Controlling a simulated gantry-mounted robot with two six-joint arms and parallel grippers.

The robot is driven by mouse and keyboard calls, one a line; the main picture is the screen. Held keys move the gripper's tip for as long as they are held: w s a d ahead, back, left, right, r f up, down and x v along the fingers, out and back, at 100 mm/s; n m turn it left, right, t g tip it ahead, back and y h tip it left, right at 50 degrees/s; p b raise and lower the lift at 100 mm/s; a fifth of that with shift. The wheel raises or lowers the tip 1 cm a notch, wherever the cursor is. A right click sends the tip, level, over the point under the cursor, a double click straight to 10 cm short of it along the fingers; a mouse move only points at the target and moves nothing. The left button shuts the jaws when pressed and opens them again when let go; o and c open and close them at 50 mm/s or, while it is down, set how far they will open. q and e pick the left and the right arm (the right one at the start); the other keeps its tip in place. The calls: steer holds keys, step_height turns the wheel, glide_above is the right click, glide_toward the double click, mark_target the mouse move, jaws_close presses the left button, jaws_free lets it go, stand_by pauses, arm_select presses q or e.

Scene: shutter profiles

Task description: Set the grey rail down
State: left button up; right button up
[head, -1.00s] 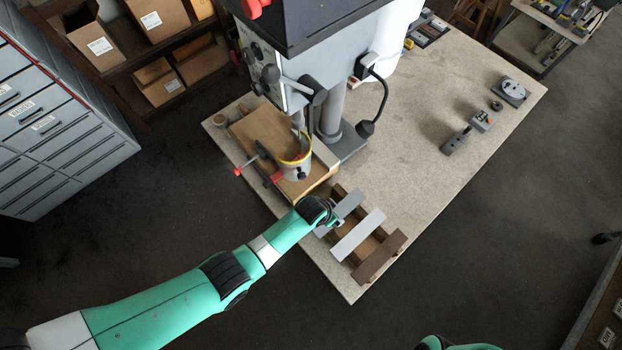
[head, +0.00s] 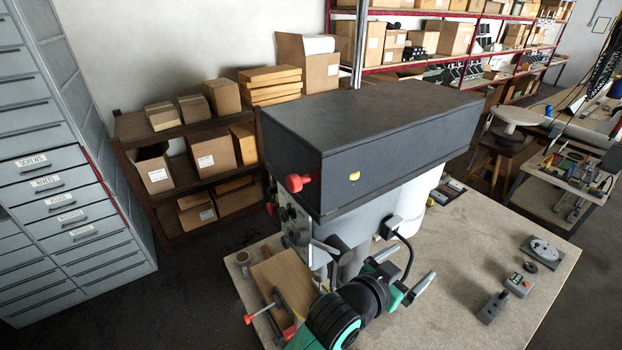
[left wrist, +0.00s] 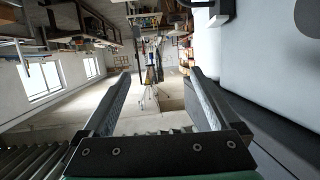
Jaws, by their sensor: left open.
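My left gripper (head: 416,261) is raised in front of the drill press in the head view, with its two fingers spread apart. In the left wrist view my left gripper (left wrist: 159,74) is open, with nothing between its fingers. The grey rail is not in view now. The rack with the profiles is below the head view's lower edge or hidden behind my left arm. My right gripper is not in view.
The drill press (head: 365,150) stands close behind my left arm. A clamped wooden board (head: 284,290) lies left of the arm. Small tools (head: 518,285) sit on the workbench (head: 455,260) at right, with bare surface between. Shelves (head: 190,175) and a drawer cabinet (head: 70,190) stand left.

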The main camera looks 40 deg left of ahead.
arm_select(q)
steer(key=s+a+r+t, duration=0.2)
steer(key=r+t, duration=0.1)
steer(key=r, duration=0.8)
steer(key=s+a+r+t, duration=0.1)
steer(key=s+r+t, duration=0.15)
steer(key=r, duration=0.75)
steer(key=s+a+r+t, duration=0.2)
steer(key=s+r+t, duration=0.1)
steer(key=s+r, duration=0.6)
steer(key=s+a+r+n+t, duration=0.1)
steer(key=s+r+t, duration=0.3)
steer(key=s+r, duration=0.4)
step_height(320, 180, up, 2)
steer(key=shift+s+a+r, duration=0.25)
steer(key=shift+s+a, duration=0.15)
steer(key=shift+a, duration=0.2)
steer(key=shift+o, duration=0.4)
steer(key=shift+t, duration=0.25)
